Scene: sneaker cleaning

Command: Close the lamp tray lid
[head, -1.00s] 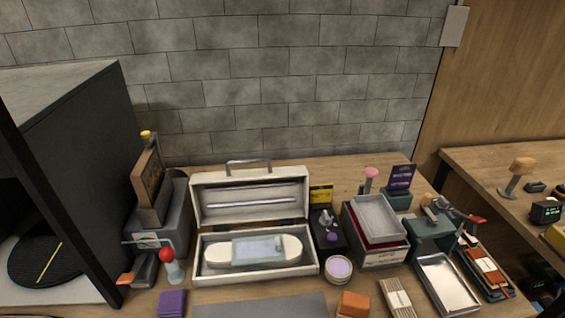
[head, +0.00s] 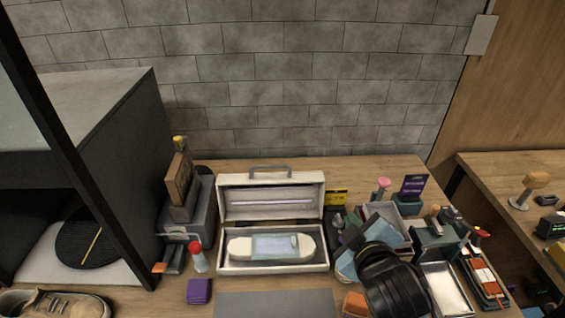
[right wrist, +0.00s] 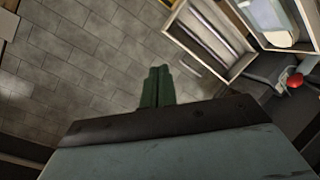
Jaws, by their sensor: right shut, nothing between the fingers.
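The lamp tray (head: 222,268) is a pale case on the table in the head view. Its lid (head: 222,202) stands open and upright at the back, with a handle on top and a tube lamp inside. A white rounded piece with a bluish panel (head: 272,246) lies in the tray. My right gripper (head: 372,226) is just right of the case, apart from the lid. In the right wrist view its green fingers (right wrist: 157,88) are together and empty, and the open lid (right wrist: 208,40) shows at the upper right. My left gripper is out of view.
A red-topped bottle (head: 198,258) and a purple block (head: 199,291) stand left of the case. A dark cabinet (head: 130,130) is farther left, with a shoe (head: 55,304) below. Stacked trays and a metal tray (head: 446,285) crowd the right. A grey mat (head: 275,304) lies in front.

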